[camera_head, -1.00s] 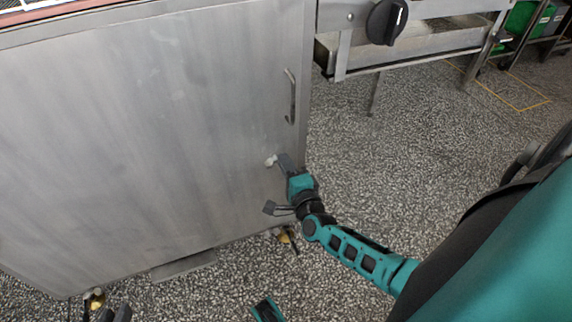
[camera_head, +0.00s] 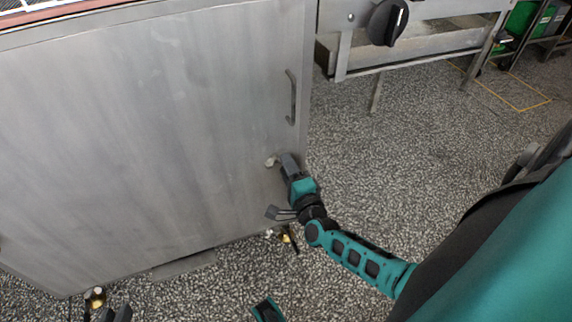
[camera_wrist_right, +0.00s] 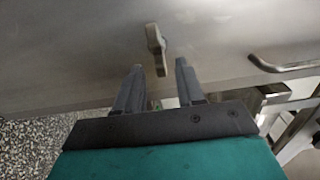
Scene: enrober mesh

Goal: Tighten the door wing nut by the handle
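The wing nut (camera_head: 271,162) is a small pale metal piece on the grey door (camera_head: 130,130), below the door handle (camera_head: 291,97). In the right wrist view the wing nut (camera_wrist_right: 156,48) stands out from the door with its long side nearly upright. My right gripper (camera_head: 286,158) is beside it in the head view. In the right wrist view its two fingers (camera_wrist_right: 159,66) are apart, with the wing nut's lower end by the gap between the tips. I cannot tell whether they touch it.
The handle (camera_wrist_right: 285,66) is right of the wing nut in the right wrist view. A metal frame with a black knob (camera_head: 387,22) stands right of the cabinet. Casters (camera_head: 95,297) stand under the cabinet. The speckled floor (camera_head: 430,150) to the right is clear.

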